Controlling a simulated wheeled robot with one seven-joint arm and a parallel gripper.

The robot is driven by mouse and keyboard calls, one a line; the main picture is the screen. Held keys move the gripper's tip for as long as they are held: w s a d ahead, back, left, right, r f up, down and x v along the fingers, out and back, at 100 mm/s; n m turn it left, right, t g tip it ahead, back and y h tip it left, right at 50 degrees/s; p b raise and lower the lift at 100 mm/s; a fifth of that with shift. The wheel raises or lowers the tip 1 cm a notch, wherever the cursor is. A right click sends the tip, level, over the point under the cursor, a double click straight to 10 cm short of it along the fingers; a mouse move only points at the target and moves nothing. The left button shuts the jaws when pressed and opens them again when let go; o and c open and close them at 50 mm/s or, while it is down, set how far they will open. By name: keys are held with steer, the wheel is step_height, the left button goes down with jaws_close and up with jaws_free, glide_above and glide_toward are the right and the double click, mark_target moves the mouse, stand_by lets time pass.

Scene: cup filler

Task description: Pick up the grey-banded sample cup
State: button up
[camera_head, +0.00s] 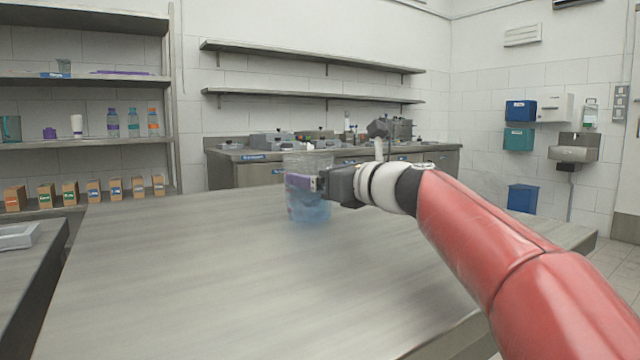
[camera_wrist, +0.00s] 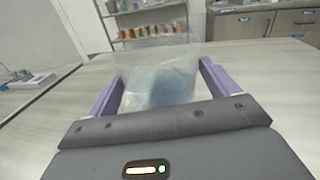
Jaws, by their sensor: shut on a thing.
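A translucent sample cup (camera_head: 309,209) with bluish contents in its lower part stands upright at the far part of the steel table (camera_head: 190,270). No grey band can be made out clearly on it. My gripper (camera_head: 306,182) reaches in from the right and is shut on the cup, with purple fingers on its sides. In the wrist view the cup (camera_wrist: 160,82) sits between the two purple fingers of my gripper (camera_wrist: 158,90). I cannot tell whether its base touches the table.
The table around the cup is clear. A shelf unit (camera_head: 90,143) with bottles and small boxes stands at the back left. A steel counter (camera_head: 240,170) with equipment runs along the back wall. A tray (camera_head: 18,236) lies on a side table at the left.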

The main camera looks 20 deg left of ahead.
steer(key=o, duration=1.2)
steer(key=shift+c, duration=0.2)
